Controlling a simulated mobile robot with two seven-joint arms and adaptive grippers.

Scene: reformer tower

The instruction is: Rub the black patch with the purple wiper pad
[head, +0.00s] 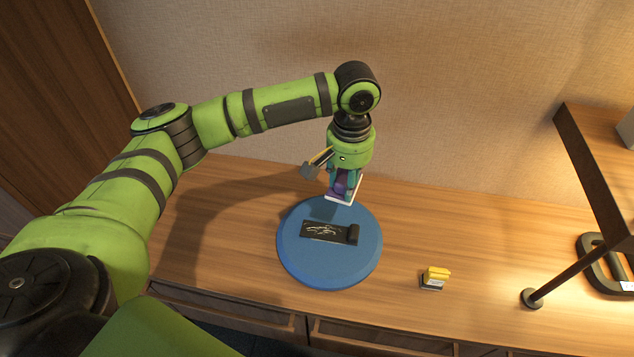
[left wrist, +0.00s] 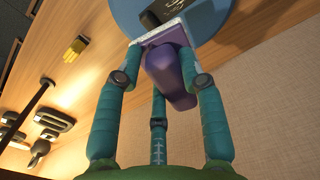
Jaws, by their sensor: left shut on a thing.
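My left gripper (head: 342,180) is shut on the purple wiper pad (head: 341,187), which has a purple grip and a white base. The pad is held above the far edge of a round blue board (head: 330,272). In the left wrist view, teal fingers close around the purple wiper pad (left wrist: 170,75). The black patch (head: 324,232) lies on the blue board, with pale squiggly marks on it and a dark roll at its right end. The pad appears apart from the patch, behind it and a little to the right. My right gripper is not in view.
A small yellow-topped block (head: 435,278) stands on the wooden desk (head: 475,240) right of the board. A dark stand with a round foot (head: 531,298) and a black looped object (head: 606,264) are at the far right. The wall is close behind the arm.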

